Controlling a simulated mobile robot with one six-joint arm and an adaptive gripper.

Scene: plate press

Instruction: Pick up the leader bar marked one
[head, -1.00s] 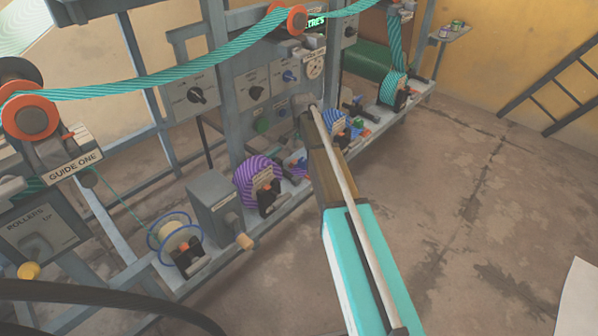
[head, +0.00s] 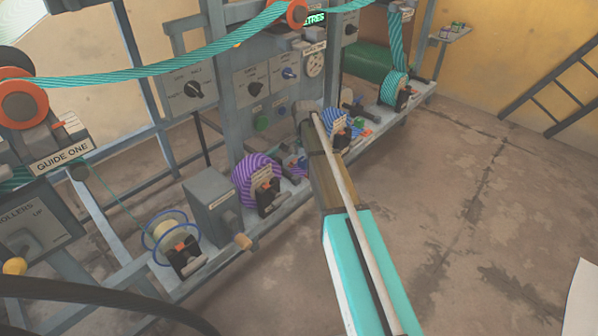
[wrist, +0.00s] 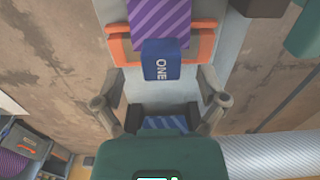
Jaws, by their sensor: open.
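A blue block marked ONE (wrist: 161,62) sits over an orange bar (wrist: 121,49) at the end of a purple striped band (wrist: 158,18) in the wrist view. I take this for the leader bar. My gripper (wrist: 163,108) is open, its two fingers on either side below the block, apart from it. No object shows clamped between them. A dark stand with a blue striped piece (wrist: 163,123) shows below the block between the fingers. In the head view my forearm hides most of the gripper and the bar.
A purple striped roll (head: 255,178) and a wire spool (head: 170,238) stand on the machine's low rail. A blue striped roll (head: 337,121) and a teal roll (head: 394,88) stand further back. A teal web (head: 150,82) runs overhead.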

